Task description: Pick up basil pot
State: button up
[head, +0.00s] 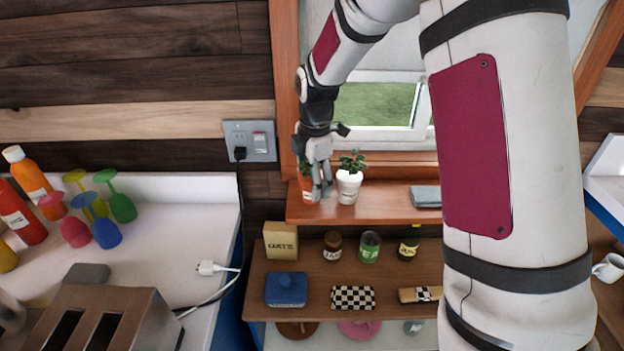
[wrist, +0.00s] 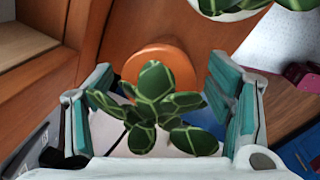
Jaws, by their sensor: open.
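Two potted plants stand side by side on the wooden window ledge. One is a terracotta pot (head: 306,184) with green leaves, mostly hidden behind my gripper (head: 321,190). The other is a white pot (head: 348,186) with a leafy green plant, just right of my gripper. I cannot read which is labelled basil. In the wrist view, my gripper (wrist: 162,98) is open, with its fingers on either side of the light-veined leaves (wrist: 152,85). The terracotta pot (wrist: 160,56) shows beyond the leaves, and the white pot (wrist: 226,12) is at the top edge. Nothing is gripped.
The window frame is close behind. A shelf (head: 385,287) below carries jars and boxes. The counter at left holds bottles, coloured glasses and a toaster (head: 105,320).

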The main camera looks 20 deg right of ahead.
jog(key=shift+f, duration=0.4)
jog(key=shift+c, duration=0.6)
jog(key=c, duration=1.3)
jog(key=shift+c, duration=0.2)
jog(key=shift+w+r, duration=0.1)
